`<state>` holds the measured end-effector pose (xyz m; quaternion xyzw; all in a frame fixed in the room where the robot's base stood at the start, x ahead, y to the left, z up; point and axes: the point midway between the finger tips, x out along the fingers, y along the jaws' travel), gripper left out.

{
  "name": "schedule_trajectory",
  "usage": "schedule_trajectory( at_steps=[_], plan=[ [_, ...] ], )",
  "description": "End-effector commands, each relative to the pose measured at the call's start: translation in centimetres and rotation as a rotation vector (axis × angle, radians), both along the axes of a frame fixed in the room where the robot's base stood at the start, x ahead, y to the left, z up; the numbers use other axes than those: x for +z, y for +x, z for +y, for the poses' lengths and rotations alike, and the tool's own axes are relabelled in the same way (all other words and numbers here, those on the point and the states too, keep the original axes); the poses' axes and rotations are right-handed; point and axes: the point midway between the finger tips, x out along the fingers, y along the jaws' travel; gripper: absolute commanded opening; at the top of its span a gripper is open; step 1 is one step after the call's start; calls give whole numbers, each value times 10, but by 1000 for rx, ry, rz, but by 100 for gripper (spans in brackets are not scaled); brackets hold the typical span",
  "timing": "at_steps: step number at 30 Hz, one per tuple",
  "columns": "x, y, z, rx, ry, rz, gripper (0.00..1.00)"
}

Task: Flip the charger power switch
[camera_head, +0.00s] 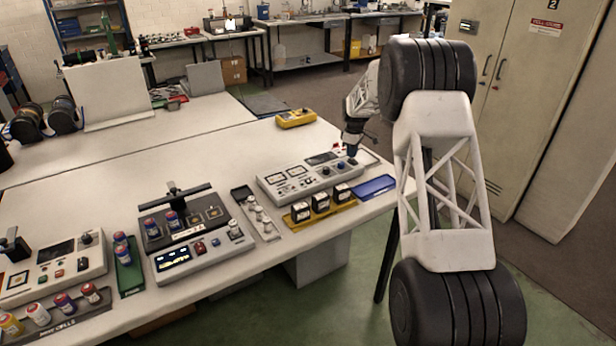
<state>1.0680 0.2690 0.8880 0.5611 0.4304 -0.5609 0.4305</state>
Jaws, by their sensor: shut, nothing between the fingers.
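A long light-grey instrument (285,187) with two dial meters, a small dark display and several knobs stands on the right part of the table. It looks like the charger, but no label on it can be read. Its power switch cannot be told apart for sure; a small red part (337,147) shows near its back right end. My gripper (352,156) is shut and empty, pointing down at the right end of this instrument. Its fingertips are dark and small in the picture. I cannot tell whether they touch the panel.
A yellow tray (297,225) with three black-and-white blocks and a blue tray (374,187) lie in front of the instrument. A yellow meter (296,118) lies behind it. A grey tray (247,193) of cylinders and a display unit (205,250) stand left.

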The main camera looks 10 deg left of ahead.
Motion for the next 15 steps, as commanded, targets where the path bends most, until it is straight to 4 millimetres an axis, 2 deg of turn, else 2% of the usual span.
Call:
schedule_trajectory(
  at_steps=[15],
  plan=[
    [-6,0,0,0,0,0,0]
  ],
)
